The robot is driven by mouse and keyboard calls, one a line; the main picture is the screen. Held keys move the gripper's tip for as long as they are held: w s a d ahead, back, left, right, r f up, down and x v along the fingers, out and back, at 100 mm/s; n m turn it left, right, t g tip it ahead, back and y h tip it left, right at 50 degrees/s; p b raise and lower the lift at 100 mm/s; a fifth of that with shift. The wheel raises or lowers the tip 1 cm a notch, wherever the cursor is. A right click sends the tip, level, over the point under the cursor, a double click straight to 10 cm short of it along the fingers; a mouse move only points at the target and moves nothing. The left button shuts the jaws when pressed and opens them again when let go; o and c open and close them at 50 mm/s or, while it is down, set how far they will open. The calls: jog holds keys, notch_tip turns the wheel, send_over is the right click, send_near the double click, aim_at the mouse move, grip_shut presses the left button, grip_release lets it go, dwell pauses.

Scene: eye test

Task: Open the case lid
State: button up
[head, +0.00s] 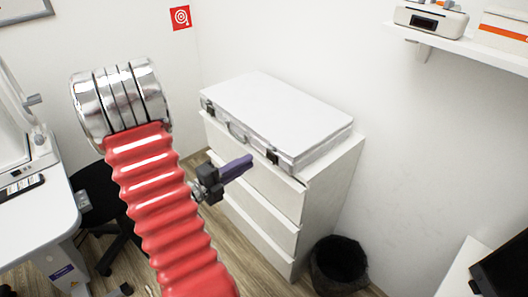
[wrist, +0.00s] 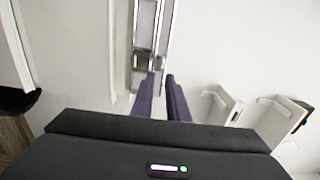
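The white case (head: 278,106) lies flat on top of a white drawer cabinet, with its lid shut in the head view. The metal-edged case front (wrist: 146,30) shows just beyond the fingertips. I cannot tell whether they touch it.
The drawer cabinet (head: 262,218) stands against the wall. A black bin (head: 339,262) is on the floor to its right. A wall shelf (head: 470,48) holds a printer (head: 432,17) and a box (head: 503,29). A white desk (head: 35,215) is at the left.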

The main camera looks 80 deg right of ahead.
aim_at(272, 148)
jog(key=x, duration=0.8)
jog(key=shift+s+d, duration=0.1)
grip_shut()
jog(key=shift+f, duration=0.15)
dwell(1.2)
dwell(0.4)
